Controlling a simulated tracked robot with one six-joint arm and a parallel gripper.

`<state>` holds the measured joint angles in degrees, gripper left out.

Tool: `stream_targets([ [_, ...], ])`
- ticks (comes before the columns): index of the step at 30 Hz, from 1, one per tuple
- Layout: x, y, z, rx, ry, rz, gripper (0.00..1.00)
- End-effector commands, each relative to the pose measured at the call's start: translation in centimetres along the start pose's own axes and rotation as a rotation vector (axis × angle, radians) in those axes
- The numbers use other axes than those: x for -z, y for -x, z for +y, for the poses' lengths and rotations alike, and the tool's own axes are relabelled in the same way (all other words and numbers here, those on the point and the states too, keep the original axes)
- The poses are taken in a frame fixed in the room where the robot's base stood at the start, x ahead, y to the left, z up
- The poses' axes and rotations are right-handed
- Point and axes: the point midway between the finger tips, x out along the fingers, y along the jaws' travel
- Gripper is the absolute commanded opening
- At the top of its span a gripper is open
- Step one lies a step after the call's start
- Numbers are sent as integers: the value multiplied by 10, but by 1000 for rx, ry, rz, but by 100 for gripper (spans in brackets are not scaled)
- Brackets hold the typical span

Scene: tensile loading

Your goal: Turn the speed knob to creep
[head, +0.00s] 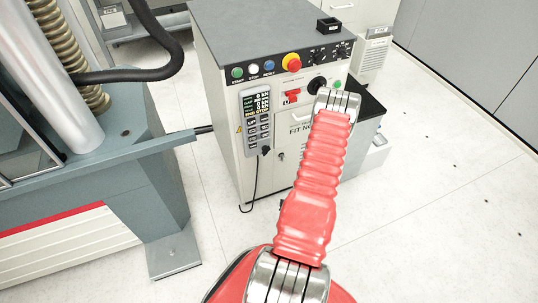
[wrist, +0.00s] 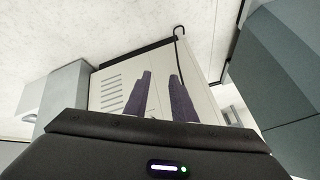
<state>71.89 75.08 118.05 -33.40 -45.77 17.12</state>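Two small black knobs, one on the left (head: 318,55) and one on the right (head: 342,51), sit at the right end of the control cabinet's top panel in the head view. Their labels and pointer positions are too small to read, so I cannot tell which is the speed knob. My gripper (wrist: 159,77) shows two dark fingers, spread apart with nothing between them, in the wrist view. They are in front of the pale cabinet front (wrist: 115,90). No knob shows in the wrist view. In the head view my red-sleeved arm reaches toward the cabinet and hides part of its front.
A red mushroom button (head: 292,62) and green (head: 237,73), white and blue buttons share the panel. A handheld pendant (head: 257,116) hangs on the cabinet front. A small black box (head: 328,26) stands on top. The testing machine (head: 135,175) stands left; floor is clear at right.

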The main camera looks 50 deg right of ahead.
Motion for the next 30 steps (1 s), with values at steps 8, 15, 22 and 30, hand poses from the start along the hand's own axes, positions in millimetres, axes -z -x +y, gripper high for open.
stream_targets([
  [8,11,-11,-18,178,-109,271,23],
  [15,56,14,-43,367,-184,538,23],
  [22,97,53,-59,521,-240,735,23],
  [30,106,64,-62,559,-264,779,23],
])
